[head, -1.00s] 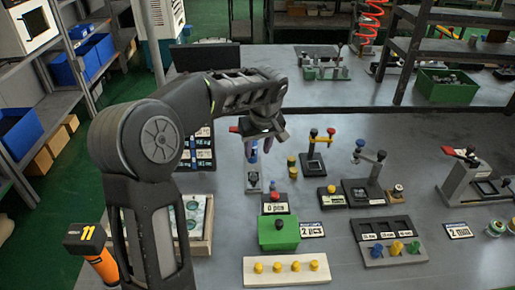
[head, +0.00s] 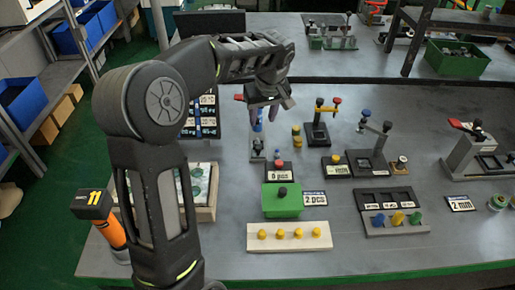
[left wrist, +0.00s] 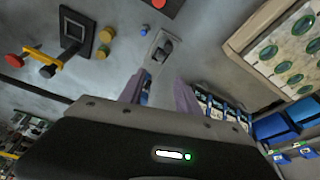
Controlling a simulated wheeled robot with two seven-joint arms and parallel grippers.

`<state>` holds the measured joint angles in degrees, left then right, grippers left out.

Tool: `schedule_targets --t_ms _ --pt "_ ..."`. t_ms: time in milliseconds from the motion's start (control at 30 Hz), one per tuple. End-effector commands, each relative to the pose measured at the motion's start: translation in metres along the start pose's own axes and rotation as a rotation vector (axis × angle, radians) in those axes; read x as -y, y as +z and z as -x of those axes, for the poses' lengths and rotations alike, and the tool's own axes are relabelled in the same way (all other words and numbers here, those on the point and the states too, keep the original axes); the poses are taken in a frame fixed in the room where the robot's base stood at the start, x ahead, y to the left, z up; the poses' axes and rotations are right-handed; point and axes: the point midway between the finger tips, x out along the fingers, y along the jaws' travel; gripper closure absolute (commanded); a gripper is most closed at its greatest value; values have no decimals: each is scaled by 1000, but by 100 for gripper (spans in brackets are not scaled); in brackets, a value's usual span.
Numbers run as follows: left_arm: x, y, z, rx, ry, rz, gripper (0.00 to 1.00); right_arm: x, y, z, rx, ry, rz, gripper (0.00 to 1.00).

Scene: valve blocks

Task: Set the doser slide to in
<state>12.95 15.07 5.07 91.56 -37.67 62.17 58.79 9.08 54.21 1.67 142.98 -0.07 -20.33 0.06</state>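My left gripper (head: 265,117) hangs over the table, its arm coming in from the left. In the left wrist view its two fingers (left wrist: 162,92) are apart with nothing visible between them. Below the fingertips is a small grey plate with a dark block (left wrist: 165,47); in the head view this plate (head: 256,150) stands beside a blue upright part (head: 258,122), partly hidden by the gripper. I cannot tell for sure which part is the doser slide. A green box (head: 282,203) with a dark knob stands nearer, behind a board of yellow pegs. My right gripper is not in view.
A "0 pcs" sign (head: 279,174) with a red knob and a "2 pcs" sign (head: 314,199) stand by the green box. A yellow-and-red-handled fixture (head: 318,134) and a blue-handled one (head: 371,160) stand to the right. A framed tray (head: 203,190) lies left.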

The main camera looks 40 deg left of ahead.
Motion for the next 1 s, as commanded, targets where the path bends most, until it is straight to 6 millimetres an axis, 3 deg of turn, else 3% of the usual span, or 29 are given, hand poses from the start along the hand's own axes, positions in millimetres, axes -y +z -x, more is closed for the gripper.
schedule_targets --t_ms 567,733,1000 --pt "-3 1 4 0 3 -6 61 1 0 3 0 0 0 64" --pt "-5 3 1 39 -34 -1 61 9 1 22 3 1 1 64" --pt "14 4 -24 233 -78 115 61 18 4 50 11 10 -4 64"
